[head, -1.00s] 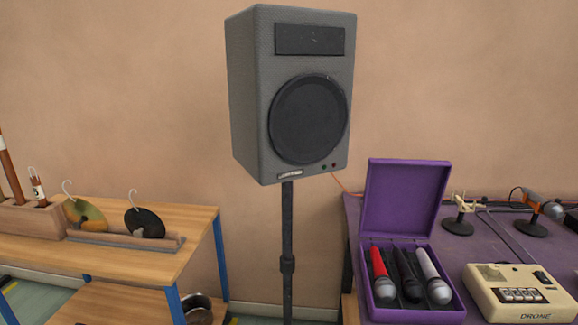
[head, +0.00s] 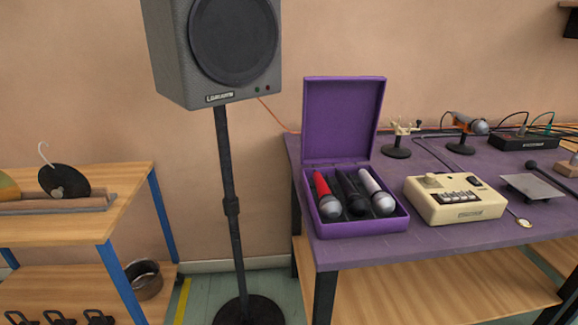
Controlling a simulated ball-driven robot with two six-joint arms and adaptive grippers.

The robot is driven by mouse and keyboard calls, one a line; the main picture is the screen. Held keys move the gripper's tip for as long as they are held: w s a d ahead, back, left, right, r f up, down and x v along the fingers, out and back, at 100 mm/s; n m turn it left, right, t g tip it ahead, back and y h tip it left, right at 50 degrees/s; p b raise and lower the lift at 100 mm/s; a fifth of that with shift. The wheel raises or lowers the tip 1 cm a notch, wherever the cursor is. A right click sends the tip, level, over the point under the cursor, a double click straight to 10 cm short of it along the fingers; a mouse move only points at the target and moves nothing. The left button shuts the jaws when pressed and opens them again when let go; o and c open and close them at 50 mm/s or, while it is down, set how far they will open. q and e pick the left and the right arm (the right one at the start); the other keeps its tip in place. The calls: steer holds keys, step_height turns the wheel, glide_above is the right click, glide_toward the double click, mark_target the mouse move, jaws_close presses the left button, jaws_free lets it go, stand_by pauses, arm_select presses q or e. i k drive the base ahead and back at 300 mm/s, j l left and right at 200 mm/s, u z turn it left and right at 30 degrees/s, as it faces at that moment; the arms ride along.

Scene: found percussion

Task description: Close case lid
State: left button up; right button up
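The purple case (head: 362,226) stands near the left end of the purple-topped table. Its lid (head: 341,120) is open and stands upright at the back. Three microphones lie side by side inside: a red one (head: 323,187), a black one (head: 350,190) and a white one (head: 374,187), with their round heads toward the front. Neither of my grippers shows in the head view.
A cream drum-machine-like box (head: 455,205) stands right of the case on the purple table (head: 400,240). Small stands and cables lie behind it. A grey speaker (head: 215,50) on a black pole (head: 228,170) stands left of the table. A wooden bench (head: 80,228) is further left.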

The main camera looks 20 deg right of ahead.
mark_target(341, 114)
steer(key=l, duration=1)
steer(key=l+u, duration=0.15)
steer(key=l, duration=0.9)
steer(key=k, duration=0.1)
